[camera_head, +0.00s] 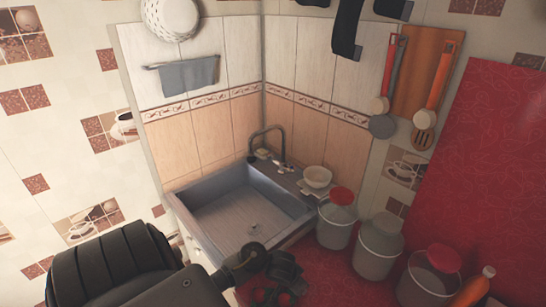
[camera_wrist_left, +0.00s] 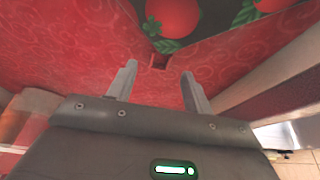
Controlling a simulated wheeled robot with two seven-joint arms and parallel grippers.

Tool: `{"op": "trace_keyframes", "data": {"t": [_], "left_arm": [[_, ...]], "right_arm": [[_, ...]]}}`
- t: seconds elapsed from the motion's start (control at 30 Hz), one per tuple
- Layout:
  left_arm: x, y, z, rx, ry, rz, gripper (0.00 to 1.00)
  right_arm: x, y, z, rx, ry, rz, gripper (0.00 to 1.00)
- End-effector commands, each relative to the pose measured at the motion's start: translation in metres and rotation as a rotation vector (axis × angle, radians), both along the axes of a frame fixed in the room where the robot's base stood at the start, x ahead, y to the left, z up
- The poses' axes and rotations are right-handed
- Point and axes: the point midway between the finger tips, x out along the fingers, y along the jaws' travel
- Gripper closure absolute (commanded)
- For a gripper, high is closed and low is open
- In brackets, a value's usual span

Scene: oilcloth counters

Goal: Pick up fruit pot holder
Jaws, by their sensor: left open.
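The fruit pot holder (camera_wrist_left: 207,22) is dark with red fruit and green leaves, at the top of the left wrist view, cut off by the frame edge. A small red tab with a dark slot sits at its near corner. In the head view a dark patch with red spots, likely the pot holder (camera_head: 262,297), shows at the bottom edge, mostly hidden by my gripper. My left gripper (camera_wrist_left: 158,72) is open and empty, its fingers pointing toward that corner. In the head view the left gripper (camera_head: 283,268) is above the red counter. My right gripper is in neither view.
A grey sink (camera_head: 235,205) lies left of the red counter (camera_head: 325,275). A white bowl (camera_head: 317,177) sits behind the sink's right edge.

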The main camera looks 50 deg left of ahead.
Motion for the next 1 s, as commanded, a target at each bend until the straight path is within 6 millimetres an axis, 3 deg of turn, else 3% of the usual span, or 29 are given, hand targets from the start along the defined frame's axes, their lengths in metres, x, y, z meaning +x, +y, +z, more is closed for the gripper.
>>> {"op": "trace_keyframes", "data": {"t": [0.03,0.13,0.47,0.8,1.0], "left_arm": [[0.003,0.001,-0.012,0.003,0.001,-0.001,0.49],[0.007,0.001,-0.021,0.001,0.001,-0.001,0.49],[0.009,0.001,-0.023,0.002,-0.001,0.000,0.50],[0.009,0.001,-0.023,0.002,0.000,0.000,0.95],[0.009,0.001,-0.023,0.002,0.000,0.000,0.98]], "right_arm": [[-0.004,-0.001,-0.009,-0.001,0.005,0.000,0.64],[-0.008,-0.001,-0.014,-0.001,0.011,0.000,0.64],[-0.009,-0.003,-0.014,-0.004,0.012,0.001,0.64],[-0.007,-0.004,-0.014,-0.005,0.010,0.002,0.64],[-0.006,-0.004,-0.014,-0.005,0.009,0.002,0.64]]}}
